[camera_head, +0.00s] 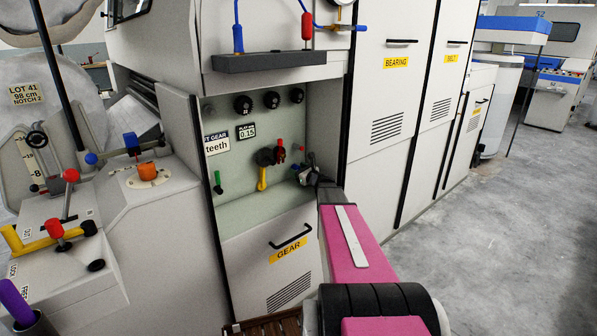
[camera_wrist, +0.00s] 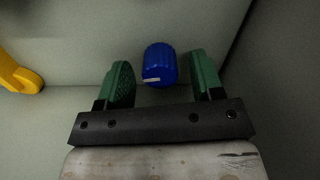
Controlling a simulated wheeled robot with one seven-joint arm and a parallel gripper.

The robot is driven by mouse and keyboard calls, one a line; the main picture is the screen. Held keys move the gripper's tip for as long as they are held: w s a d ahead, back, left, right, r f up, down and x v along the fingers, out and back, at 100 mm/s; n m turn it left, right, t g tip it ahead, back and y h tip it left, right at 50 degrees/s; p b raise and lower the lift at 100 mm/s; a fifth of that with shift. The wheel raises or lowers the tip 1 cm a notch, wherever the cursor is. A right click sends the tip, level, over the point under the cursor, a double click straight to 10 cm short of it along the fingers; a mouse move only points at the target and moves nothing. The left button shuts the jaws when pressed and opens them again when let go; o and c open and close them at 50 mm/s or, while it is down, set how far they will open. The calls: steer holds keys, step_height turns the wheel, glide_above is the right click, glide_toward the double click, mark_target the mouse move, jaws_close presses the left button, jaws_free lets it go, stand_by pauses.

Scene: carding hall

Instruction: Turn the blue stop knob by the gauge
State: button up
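In the wrist view a ribbed blue knob (camera_wrist: 159,64) with a pale mark on its lower edge sticks out of a pale panel. My gripper (camera_wrist: 161,73) is open, with one green finger left of the knob and one right of it. Gaps show on both sides, wider on the right. In the head view my gripper (camera_head: 306,175) reaches into the recess above the GEAR door, at its right end. A round gauge (camera_head: 341,2) is partly cut off at the top edge.
A yellow lever (camera_head: 262,180) hangs left of my gripper in the recess; a yellow part (camera_wrist: 18,75) shows at left in the wrist view. A green lever (camera_head: 217,183) and black knobs (camera_head: 271,100) share the recess. The recess's right wall is close. Floor at right is clear.

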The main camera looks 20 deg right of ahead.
steer(key=c, duration=0.9)
steer(key=shift+m, duration=3.1)
steer(key=o, duration=0.9)
steer(key=shift+o, duration=0.2)
steer(key=v, duration=1)
steer(key=shift+s+d, duration=0.2)
steer(key=shift+s, duration=0.15)
